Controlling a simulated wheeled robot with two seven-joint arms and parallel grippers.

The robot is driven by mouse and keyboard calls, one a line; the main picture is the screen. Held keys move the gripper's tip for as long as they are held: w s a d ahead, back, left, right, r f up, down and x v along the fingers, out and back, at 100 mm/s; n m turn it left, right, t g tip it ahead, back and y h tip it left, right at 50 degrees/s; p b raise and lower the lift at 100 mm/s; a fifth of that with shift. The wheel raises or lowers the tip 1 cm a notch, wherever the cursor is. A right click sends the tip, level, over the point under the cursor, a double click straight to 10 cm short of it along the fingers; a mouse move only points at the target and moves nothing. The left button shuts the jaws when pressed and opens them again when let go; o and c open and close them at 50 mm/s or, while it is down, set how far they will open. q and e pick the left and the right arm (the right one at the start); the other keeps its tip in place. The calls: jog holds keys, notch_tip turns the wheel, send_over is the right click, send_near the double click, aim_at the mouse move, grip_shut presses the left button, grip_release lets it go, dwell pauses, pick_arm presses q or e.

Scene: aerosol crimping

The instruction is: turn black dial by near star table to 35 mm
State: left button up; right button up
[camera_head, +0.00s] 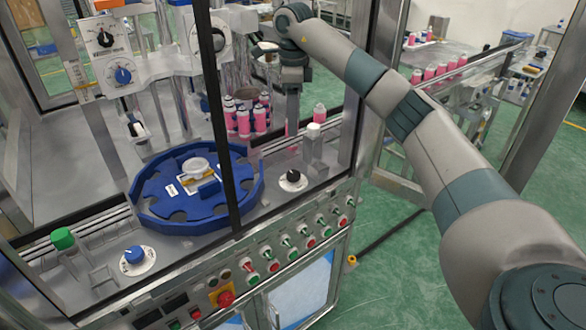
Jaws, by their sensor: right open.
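The blue star table (150,205) is a round blue plate with notches around its rim, in the lower left middle. The black dial (292,176) is a small black knob on a white round scale, on the machine deck just right of the star table. Its scale marks are too small to read. My left gripper is not in view.
A blue dial (134,255) and a green cap (62,238) are at the front left. Another black dial (105,38) is on the upper panel. Pink cans (243,121) stand behind the star table. A dark frame post (216,130) crosses in front. Buttons line the front.

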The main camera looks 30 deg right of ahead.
aim_at(293, 173)
notch_tip(293, 173, down, 17)
jog(key=p, duration=0.5)
jog(key=shift+s, duration=0.1)
dwell(0.3)
jog(key=c, duration=1)
